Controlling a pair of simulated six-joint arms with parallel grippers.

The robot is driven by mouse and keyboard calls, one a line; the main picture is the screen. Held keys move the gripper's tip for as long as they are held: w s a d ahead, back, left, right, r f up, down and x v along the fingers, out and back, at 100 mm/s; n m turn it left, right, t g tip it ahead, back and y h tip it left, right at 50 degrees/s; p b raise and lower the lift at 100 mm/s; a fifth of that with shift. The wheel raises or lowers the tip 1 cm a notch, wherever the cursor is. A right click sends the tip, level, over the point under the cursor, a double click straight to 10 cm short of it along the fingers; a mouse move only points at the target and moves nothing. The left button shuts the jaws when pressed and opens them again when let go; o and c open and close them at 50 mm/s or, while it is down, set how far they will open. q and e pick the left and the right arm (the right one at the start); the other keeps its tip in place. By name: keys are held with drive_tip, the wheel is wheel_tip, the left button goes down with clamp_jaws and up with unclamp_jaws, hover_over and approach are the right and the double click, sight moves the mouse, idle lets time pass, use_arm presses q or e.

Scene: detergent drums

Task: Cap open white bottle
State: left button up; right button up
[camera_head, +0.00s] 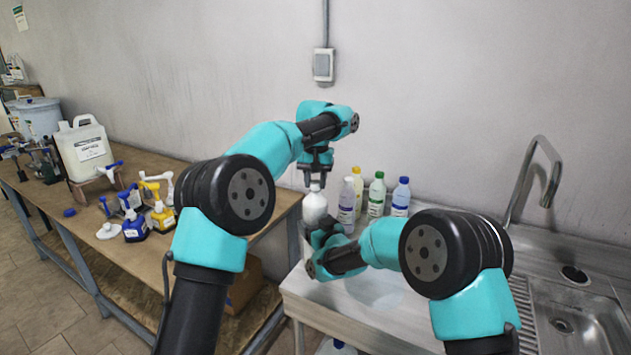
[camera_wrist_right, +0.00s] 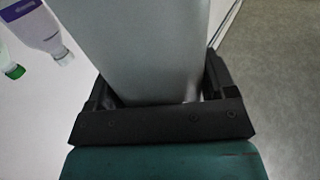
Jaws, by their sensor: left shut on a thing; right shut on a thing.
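The white bottle (camera_head: 314,209) stands upright near the left edge of the sink counter. My right gripper (camera_head: 324,234) is shut on its lower body from the front. In the right wrist view the bottle (camera_wrist_right: 140,50) fills the space between the fingers of the right gripper (camera_wrist_right: 160,92). My left gripper (camera_head: 317,181) points down directly over the bottle's top and is shut on a small white cap, mostly hidden by the fingers. I cannot tell whether the cap touches the bottle's neck.
Several capped bottles stand close behind and right, including a green-capped one (camera_head: 376,196) and a blue-capped one (camera_head: 401,198). The sink and faucet (camera_head: 540,165) are at the right. A wooden bench (camera_head: 120,235) with a white jug (camera_head: 84,148) and pump bottles is at the left.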

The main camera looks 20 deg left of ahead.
use_arm(q)
drive_tip(key=shift+m, duration=0.5)
drive_tip(key=o, duration=1.1)
drive_tip(key=shift+r, duration=0.1)
drive_tip(key=shift+r, duration=3.65)
use_arm(e)
drive_tip(key=o, duration=1.7)
drive_tip(key=v, duration=1.7)
drive_tip(key=shift+s+d+r, duration=0.1)
drive_tip(key=shift+s, duration=0.1)
